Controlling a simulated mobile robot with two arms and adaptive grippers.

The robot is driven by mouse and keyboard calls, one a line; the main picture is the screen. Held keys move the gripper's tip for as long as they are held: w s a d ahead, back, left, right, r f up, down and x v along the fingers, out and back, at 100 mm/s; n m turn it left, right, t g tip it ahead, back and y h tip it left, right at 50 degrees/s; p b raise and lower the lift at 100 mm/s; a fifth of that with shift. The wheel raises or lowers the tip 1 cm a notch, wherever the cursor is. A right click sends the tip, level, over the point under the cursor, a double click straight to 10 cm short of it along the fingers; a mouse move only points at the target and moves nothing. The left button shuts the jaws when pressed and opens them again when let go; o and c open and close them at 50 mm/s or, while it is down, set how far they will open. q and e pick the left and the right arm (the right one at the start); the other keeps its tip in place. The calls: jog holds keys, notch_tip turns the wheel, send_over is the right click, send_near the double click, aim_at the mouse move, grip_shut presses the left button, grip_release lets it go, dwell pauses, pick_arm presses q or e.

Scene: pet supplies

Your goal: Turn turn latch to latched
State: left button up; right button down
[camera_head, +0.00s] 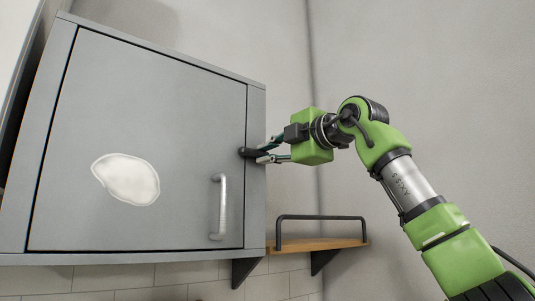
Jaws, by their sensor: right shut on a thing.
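A grey cabinet (190,95) with a closed door fills the left of the head view. A small dark turn latch (245,152) sits at the right edge of the door, against the frame. It lies roughly level, and the gripper hides part of it. My right gripper (265,153) comes in from the right and is shut on the latch, one finger above and one below. My left gripper is not in view.
A vertical metal handle (218,207) stands out from the door below the latch. A pale oval patch (126,179) is on the door. A wooden shelf (318,243) with a dark rail (322,217) is on the wall under my right gripper. The wall at right is bare.

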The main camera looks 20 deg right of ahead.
jog(key=c, duration=2)
grip_release()
jog(key=shift+c, duration=0.2)
jog(key=shift+s+d, duration=0.1)
jog(key=v, duration=1.1)
jog(key=shift+s, duration=0.4)
jog(key=shift+d, duration=0.1)
